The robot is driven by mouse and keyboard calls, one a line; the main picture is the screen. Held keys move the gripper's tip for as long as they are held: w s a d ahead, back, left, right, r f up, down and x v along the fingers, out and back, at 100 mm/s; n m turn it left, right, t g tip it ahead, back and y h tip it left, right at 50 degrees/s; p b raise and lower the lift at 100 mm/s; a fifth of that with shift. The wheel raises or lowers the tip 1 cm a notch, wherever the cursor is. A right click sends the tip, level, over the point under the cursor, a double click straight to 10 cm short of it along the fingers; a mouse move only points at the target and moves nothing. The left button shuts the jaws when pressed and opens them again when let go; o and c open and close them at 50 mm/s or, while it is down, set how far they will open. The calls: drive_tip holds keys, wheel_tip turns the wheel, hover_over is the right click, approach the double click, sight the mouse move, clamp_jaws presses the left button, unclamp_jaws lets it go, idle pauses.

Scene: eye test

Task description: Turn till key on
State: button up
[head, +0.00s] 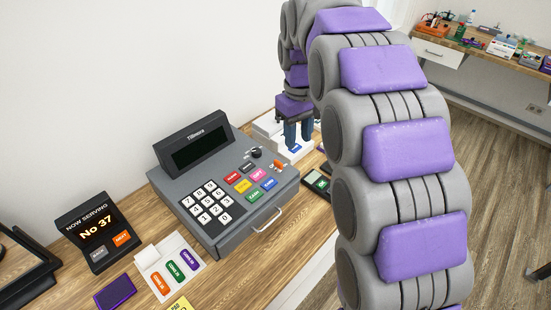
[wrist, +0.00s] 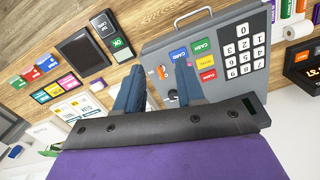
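The grey till (head: 225,185) stands on the wooden counter with its dark screen raised at the back. An orange, key-like piece (head: 278,165) sits at the right of its key panel, beside a round black knob (head: 257,153). In the wrist view, the till (wrist: 205,30) appears upside down, and the orange piece (wrist: 163,72) shows in the gap between my fingers. I cannot tell its exact turn. My gripper (head: 298,143) points down beyond the till's right back corner, apart from the orange piece. Its blue fingers (wrist: 158,82) are open with nothing between them.
A white device (head: 268,125) stands under and beside my gripper. A dark card terminal (head: 317,182) lies right of the till. My arm covers the counter's right side.

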drive_tip(key=w+a+f+n, duration=0.1)
drive_tip(key=w+a+n, duration=0.1)
drive_tip(key=w, duration=0.7)
drive_tip(key=b, duration=0.2)
hover_over(279, 161)
drive_tip(key=shift+n+t, duration=0.3)
drive_tip(key=f, duration=0.9)
drive_tip(key=shift+s+d+f, duration=0.15)
drive_tip(key=shift+d+f, duration=0.1)
drive_tip(key=shift+f, duration=0.15)
drive_tip(key=f, duration=0.3)
drive_tip(key=a+f+b, duration=0.1)
drive_tip(key=f, duration=0.3)
drive_tip(key=shift+a, duration=0.2)
drive_tip(key=shift+d+f, duration=0.1)
drive_tip(key=shift+f, duration=0.2)
drive_tip(key=shift+d+f, duration=0.2)
drive_tip(key=shift+d, duration=0.2)
